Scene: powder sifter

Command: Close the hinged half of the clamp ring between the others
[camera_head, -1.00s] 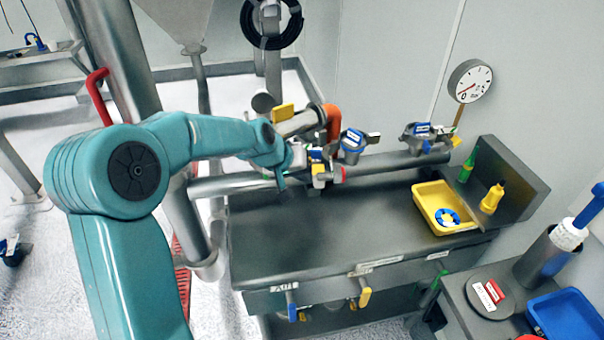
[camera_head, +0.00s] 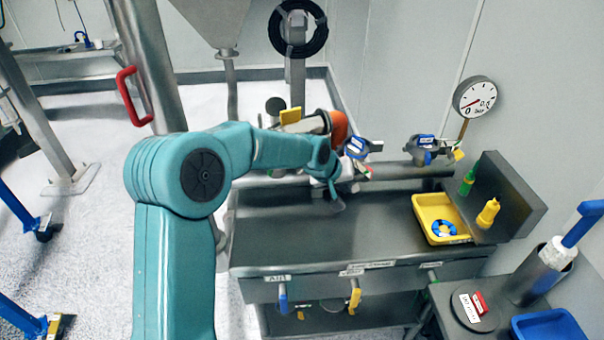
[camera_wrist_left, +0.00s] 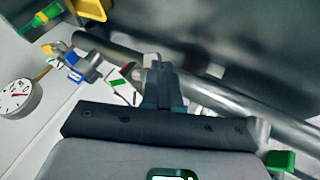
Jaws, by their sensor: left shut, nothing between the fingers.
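A horizontal grey pipe (camera_head: 400,172) runs along the back of the bench. Two metal clamp fittings with blue labels show on or above it: one (camera_head: 357,148) just right of my left wrist, the other (camera_head: 424,148) farther right. Beside my wrist a metal and white part (camera_head: 352,183) with some red shows, mostly hidden by my arm. My left gripper (camera_head: 337,205) is shut and empty, pointing down in front of the pipe. In the left wrist view its fingers (camera_wrist_left: 158,68) are together, beside white, red and green-marked parts (camera_wrist_left: 122,85). Whether they touch, I cannot tell. Which clamp half is hinged open is unclear.
A yellow tray (camera_head: 428,206) with a blue and white ring, a green bottle (camera_head: 467,184) and a yellow bottle (camera_head: 488,213) stand at the bench's right. A gauge (camera_head: 475,97) is behind. The bench's middle (camera_head: 300,235) is clear. An orange elbow (camera_head: 339,127) rises behind my wrist.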

